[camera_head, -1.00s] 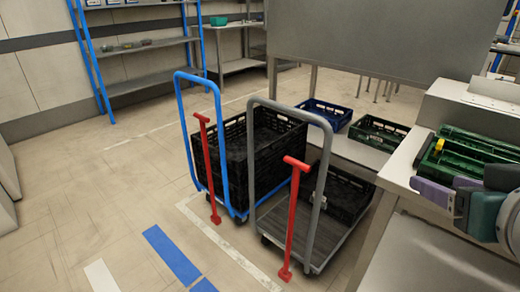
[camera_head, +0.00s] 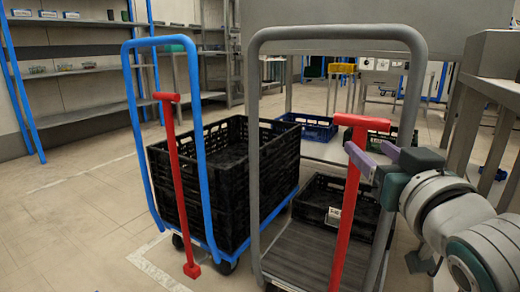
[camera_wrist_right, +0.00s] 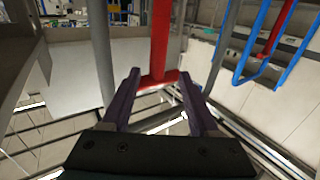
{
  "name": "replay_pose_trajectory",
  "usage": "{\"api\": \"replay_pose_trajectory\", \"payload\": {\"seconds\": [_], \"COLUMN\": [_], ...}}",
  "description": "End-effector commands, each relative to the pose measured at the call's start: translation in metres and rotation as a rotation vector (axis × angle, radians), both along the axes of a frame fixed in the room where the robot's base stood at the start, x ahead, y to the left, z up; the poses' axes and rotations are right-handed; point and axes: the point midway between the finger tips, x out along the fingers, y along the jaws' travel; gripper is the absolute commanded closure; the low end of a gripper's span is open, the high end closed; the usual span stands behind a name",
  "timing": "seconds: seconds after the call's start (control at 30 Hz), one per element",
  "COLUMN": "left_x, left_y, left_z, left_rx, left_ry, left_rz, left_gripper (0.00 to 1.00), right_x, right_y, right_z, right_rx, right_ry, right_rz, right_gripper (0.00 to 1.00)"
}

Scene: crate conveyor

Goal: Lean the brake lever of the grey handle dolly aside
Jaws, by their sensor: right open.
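The grey handle dolly (camera_head: 262,150) stands at the front centre in the head view. Its red brake lever (camera_head: 347,210) stands nearly upright, with a T-shaped bar at its top. My right gripper (camera_head: 369,152) is open just below that bar, beside the upper shaft. In the right wrist view, the red lever (camera_wrist_right: 160,40) shows with its crossbar between or just beyond the purple fingertips (camera_wrist_right: 159,78). I cannot tell whether they touch it. My left gripper is not in view.
A black crate (camera_head: 318,200) sits on the grey dolly's deck. Shelves (camera_head: 75,80) line the back left. Left floor is clear.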

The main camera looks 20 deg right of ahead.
Motion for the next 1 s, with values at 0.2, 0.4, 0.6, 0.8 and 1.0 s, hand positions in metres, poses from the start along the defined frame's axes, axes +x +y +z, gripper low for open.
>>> {"api": "replay_pose_trajectory", "payload": {"seconds": [0.2,0.4,0.6,0.8,1.0], "left_x": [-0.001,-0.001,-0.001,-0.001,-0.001], "left_y": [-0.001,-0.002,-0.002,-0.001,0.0], "left_z": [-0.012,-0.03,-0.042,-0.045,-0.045], "left_rx": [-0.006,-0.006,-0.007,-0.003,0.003], "left_ry": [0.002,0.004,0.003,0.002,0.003], "left_rz": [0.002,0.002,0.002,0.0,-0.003], "left_gripper": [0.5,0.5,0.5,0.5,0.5], "right_x": [0.023,0.059,0.085,0.095,0.095], "right_y": [-0.007,-0.017,-0.024,-0.027,-0.027], "right_z": [-0.001,-0.003,-0.002,0.0,0.0], "right_rx": [-0.005,-0.004,-0.001,-0.001,-0.001], "right_ry": [-0.005,-0.005,-0.003,-0.001,-0.001], "right_rz": [0.0,0.001,0.001,0.001,0.001], "right_gripper": [0.39,0.39,0.39,0.39,0.39]}}
